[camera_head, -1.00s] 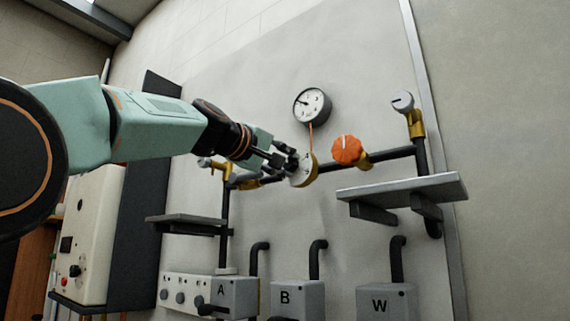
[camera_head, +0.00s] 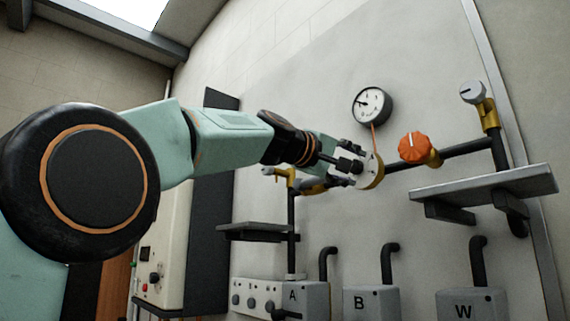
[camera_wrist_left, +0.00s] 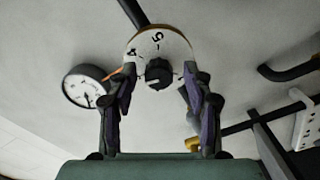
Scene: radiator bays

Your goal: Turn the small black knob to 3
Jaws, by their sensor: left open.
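The small black knob (camera_wrist_left: 158,74) sits in front of a white round dial plate (camera_wrist_left: 160,44) in the left wrist view. The figures 5 and 4 show on the plate; the knob's setting is too small to read surely. In the head view the white dial (camera_head: 371,168), with a brass-coloured rim, is on the dark pipe, and the gripper hides the knob. My left gripper (camera_head: 352,164) is open just in front of the dial. In the left wrist view its fingers (camera_wrist_left: 160,98) stand either side, with the knob between and beyond their tips; contact cannot be told. My right gripper is out of view.
An orange knob (camera_head: 413,147) is close to the right of the dial. A round gauge (camera_head: 371,105) hangs above. A grey shelf (camera_head: 490,183) juts out at lower right, a dark shelf (camera_head: 252,229) at lower left. Boxes A (camera_head: 305,298), B (camera_head: 370,303) and W (camera_head: 470,305) are below.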

